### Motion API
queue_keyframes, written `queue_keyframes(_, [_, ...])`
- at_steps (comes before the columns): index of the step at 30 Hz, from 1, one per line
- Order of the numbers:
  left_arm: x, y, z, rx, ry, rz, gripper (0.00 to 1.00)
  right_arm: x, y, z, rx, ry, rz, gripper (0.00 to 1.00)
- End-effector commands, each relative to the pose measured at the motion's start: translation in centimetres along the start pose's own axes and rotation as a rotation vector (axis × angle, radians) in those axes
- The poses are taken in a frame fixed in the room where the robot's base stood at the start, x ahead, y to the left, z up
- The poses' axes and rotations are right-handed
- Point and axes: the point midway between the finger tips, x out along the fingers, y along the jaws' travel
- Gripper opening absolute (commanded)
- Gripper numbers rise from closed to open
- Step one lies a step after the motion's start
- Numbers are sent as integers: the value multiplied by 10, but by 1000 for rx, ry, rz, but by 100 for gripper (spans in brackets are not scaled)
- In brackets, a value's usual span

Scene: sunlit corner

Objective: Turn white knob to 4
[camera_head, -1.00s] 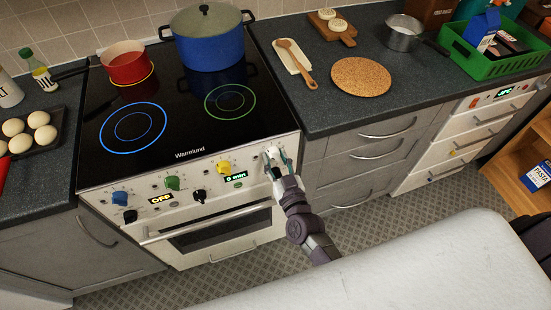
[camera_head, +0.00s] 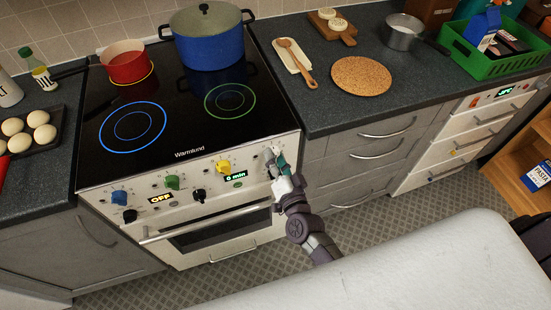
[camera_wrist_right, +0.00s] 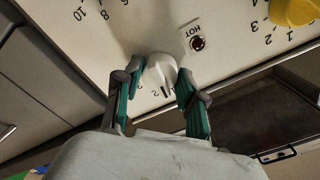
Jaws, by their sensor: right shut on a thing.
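The white knob (camera_wrist_right: 160,72) sits on the stove's front panel, with printed numbers around it such as 10, 8 and 6 in the right wrist view. It shows partly in the head view (camera_head: 275,151), at the panel's right end. My right gripper (camera_wrist_right: 158,78) has one finger on each side of the knob and is shut on it. In the head view the right gripper (camera_head: 277,158) reaches the panel from below and hides part of the knob. I cannot read the knob's exact setting. My left gripper does not show.
A yellow knob (camera_head: 223,167), a green knob (camera_head: 172,183) and a blue knob (camera_head: 119,198) are left of it, with black knobs lower down. The oven door handle (camera_head: 205,223) juts out below. A red pot (camera_head: 127,66) and a blue pot (camera_head: 208,42) stand on the cooktop.

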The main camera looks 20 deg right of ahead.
Motion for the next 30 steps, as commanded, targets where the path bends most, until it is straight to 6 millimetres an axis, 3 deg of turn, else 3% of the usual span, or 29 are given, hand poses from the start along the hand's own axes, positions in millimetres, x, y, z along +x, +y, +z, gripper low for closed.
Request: queue_keyframes(30, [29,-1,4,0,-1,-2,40,0,2,1,965,2,0,5])
